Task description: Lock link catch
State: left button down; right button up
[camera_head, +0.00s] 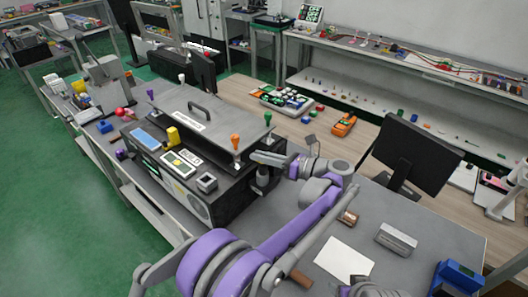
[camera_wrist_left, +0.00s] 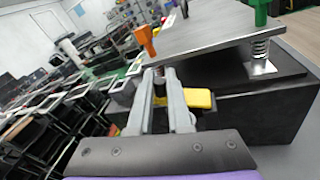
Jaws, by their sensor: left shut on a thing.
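A black box fixture (camera_head: 240,190) stands on the bench with a grey lid plate (camera_head: 215,130) that has a bar handle. An orange-handled catch (camera_head: 236,141) stands at the plate's near right corner. It also shows in the left wrist view (camera_wrist_left: 146,40). A green-handled catch (camera_head: 268,118) with a spring (camera_wrist_left: 261,48) stands at the far right corner. My left gripper (camera_head: 254,156) is at the plate's right edge, beside the orange catch. In the wrist view its fingers (camera_wrist_left: 160,88) are shut around a metal post below the orange handle, mostly hidden between them.
A yellow part (camera_wrist_left: 198,98) is beside the right finger in the wrist view. A purple-handled catch (camera_head: 150,95) and a white-handled one (camera_head: 182,78) stand at the left corners. A monitor (camera_head: 410,155) and white paper (camera_head: 343,260) are on the bench at right.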

pick_arm(q)
jog(key=shift+s+a+f+n+h, duration=0.15)
jog(key=shift+f+n+h, duration=0.2)
jog(key=shift+n, duration=0.4)
jog(key=shift+s+a+f+n+h, duration=0.15)
jog(key=shift+f+n+h, duration=0.2)
jog(key=shift+n, duration=0.4)
pick_arm(e)
jog(key=shift+s+f, duration=0.1)
jog(key=shift+f, duration=0.15)
pick_arm(q)
jog(key=shift+f, duration=0.1)
jog(key=c, duration=0.8)
grip_release()
jog(key=shift+c, duration=0.2)
jog(key=shift+d, duration=0.1)
pick_arm(e)
jog(key=shift+s+f+b, duration=0.35)
jog(key=shift+f+b, duration=0.4)
jog(key=shift+f, duration=0.1)
pick_arm(q)
jog(key=v, duration=1)
jog(key=shift+s+d, duration=0.25)
jog(key=shift+d, duration=0.1)
jog(key=shift+a, duration=0.1)
